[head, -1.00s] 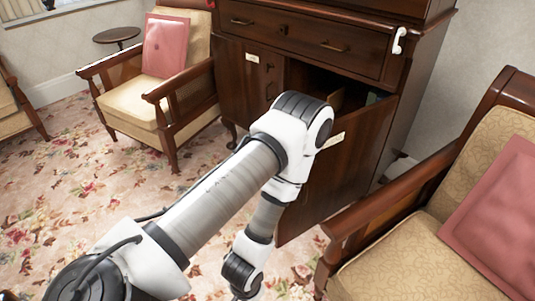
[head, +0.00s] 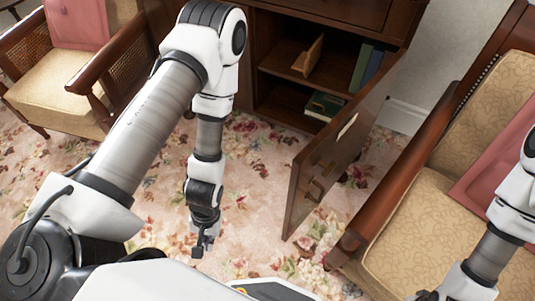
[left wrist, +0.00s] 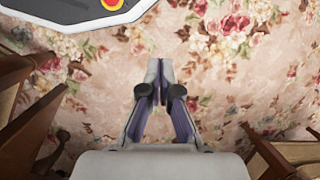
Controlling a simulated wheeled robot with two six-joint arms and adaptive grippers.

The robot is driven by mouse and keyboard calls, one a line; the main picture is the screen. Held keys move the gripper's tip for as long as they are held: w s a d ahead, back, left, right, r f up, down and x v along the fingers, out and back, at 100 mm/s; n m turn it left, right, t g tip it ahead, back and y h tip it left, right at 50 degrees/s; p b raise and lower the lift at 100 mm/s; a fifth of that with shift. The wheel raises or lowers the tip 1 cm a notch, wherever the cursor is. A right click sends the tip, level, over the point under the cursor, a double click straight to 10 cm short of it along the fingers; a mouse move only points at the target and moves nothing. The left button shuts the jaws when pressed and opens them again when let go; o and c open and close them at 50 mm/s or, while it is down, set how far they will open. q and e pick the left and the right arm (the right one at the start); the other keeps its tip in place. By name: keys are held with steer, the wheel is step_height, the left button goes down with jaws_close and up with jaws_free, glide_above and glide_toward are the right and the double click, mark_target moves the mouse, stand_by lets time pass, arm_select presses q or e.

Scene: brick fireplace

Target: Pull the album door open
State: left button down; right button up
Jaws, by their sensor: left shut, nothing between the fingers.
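The album door (head: 335,165) is the right door of the dark wooden cabinet (head: 262,60). In the head view it stands swung wide open, out over the carpet, with a pale label (head: 348,125) and a handle (head: 315,188) on its face. My left gripper (head: 203,245) is low over the carpet, to the left of the door and apart from it. The left wrist view shows its fingers (left wrist: 160,75) together and empty, pointing down at the carpet. My right arm shows at the right edge; its gripper is mostly cut off at the bottom.
The open cabinet shows a wooden stand (head: 308,57), upright books (head: 365,68) and a lying green book (head: 325,103). A cream armchair (head: 400,225) stands close to the door's right. Another armchair (head: 60,85) is at the left. Floral carpet (head: 250,180) lies free between.

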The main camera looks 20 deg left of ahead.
arm_select(q)
steer(key=w+d+r+n+h+p, duration=0.1)
steer(key=w+r+n+h+p, duration=0.35)
steer(key=w+r, duration=0.7)
steer(key=w+d+r+n+h+p, duration=0.1)
steer(key=w+r+n+h+p, duration=0.2)
steer(key=w+r+n+h, duration=0.8)
steer(key=s+d+f+m+y+b, duration=0.3)
steer(key=s+d+m+y, duration=0.1)
steer(key=d, duration=0.7)
steer(key=shift+s+d+f+m+t+y+b, duration=0.15)
steer(key=shift+s+m+t+y+b, duration=0.2)
steer(key=shift+s+y, duration=0.75)
steer(key=shift+w, duration=0.15)
